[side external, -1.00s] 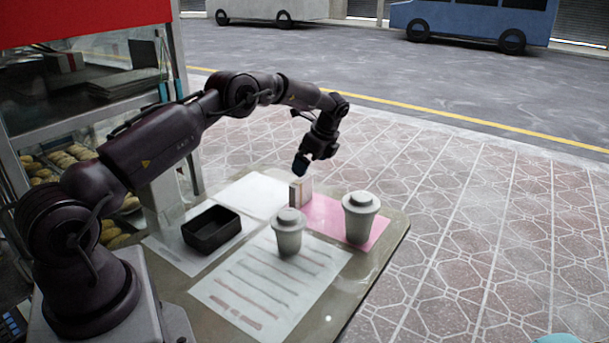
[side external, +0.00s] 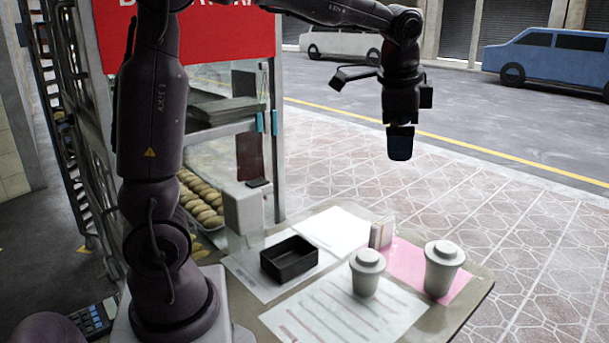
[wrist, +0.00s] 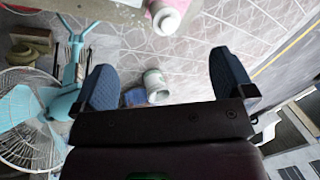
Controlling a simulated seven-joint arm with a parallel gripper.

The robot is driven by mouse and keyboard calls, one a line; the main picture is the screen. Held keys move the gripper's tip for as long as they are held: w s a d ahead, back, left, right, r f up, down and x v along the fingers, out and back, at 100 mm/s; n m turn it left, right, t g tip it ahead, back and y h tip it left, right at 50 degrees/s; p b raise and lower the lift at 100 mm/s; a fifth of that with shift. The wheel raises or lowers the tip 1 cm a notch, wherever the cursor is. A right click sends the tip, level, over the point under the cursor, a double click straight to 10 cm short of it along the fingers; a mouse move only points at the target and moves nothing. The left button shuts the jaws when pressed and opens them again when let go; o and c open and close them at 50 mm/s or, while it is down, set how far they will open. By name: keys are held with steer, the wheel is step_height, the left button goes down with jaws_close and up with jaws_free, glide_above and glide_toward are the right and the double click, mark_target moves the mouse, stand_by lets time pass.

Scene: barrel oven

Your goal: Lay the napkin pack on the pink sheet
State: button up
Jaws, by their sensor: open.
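The napkin pack (side external: 381,233) is a small pale block with a brownish side. It stands upright at the back left edge of the pink sheet (side external: 405,265); I cannot tell how much of its base is on the sheet. My gripper (side external: 400,145) hangs high above the table, well clear of the pack, fingers pointing down. In the wrist view its two blue fingers (wrist: 165,72) are wide apart with nothing held between them. A bit of pink shows at the top of that view, but the pack is not visible there.
A lidded cup (side external: 443,268) stands on the pink sheet, and another cup (side external: 367,272) stands on a printed sheet (side external: 335,310). A black tray (side external: 289,259) sits left of them. A white sheet (side external: 335,230) lies behind. The wrist view shows a fan (wrist: 30,118).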

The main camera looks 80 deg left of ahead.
steer(key=s+d+f+n+t+h, duration=0.1)
steer(key=s+d+n, duration=0.2)
steer(key=s, duration=0.6)
steer(key=s+d+f+n+t+h, duration=0.1)
steer(key=s+d+n+t, duration=0.1)
steer(key=s+d, duration=0.3)
steer(key=s, duration=0.4)
steer(key=shift+s+f+n, duration=0.35)
steer(key=shift+f+n, duration=0.05)
